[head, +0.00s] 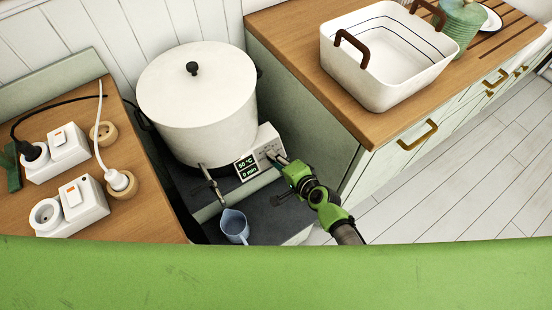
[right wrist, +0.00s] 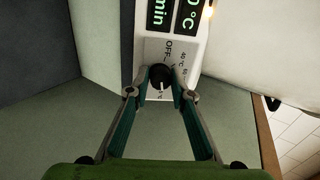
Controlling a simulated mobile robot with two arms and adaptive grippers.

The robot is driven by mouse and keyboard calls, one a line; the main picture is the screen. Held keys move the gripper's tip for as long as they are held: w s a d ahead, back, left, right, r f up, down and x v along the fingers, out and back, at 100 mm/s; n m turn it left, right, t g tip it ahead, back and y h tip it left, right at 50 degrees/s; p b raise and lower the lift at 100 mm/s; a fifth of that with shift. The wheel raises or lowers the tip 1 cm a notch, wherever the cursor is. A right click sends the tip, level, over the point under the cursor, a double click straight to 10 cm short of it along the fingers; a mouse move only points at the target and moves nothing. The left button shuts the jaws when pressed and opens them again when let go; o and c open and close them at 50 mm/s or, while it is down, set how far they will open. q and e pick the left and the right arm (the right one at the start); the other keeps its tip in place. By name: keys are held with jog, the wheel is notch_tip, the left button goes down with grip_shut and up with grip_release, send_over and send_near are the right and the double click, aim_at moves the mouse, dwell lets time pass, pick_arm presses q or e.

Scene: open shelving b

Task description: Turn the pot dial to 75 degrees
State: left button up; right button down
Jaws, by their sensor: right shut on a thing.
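The large white pot (head: 205,110) with a lid stands on a low grey stand. Its control box (head: 262,150) has a display (head: 247,168) that reads 50 °C and 0 min. My right gripper (head: 281,163) reaches the control box from the right. In the right wrist view the black dial (right wrist: 160,75) sits between the fingertips of the same gripper (right wrist: 161,80), which is shut on it. The scale around the dial shows OFF and some temperature marks, partly covered by the fingers. The dial is hidden in the head view. My left gripper is not in view.
A blue jug (head: 234,227) stands below the pot's tap (head: 211,185). White socket boxes (head: 85,205) with plugs and cords lie on the left counter (head: 150,215). A white basin (head: 375,75) and a green jar (head: 460,25) stand on the right counter (head: 300,50).

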jog(key=shift+m, duration=0.4)
jog(key=c, duration=2)
grip_release()
jog(key=shift+c, duration=0.2)
jog(key=shift+s, duration=0.1)
jog(key=v, duration=1.2)
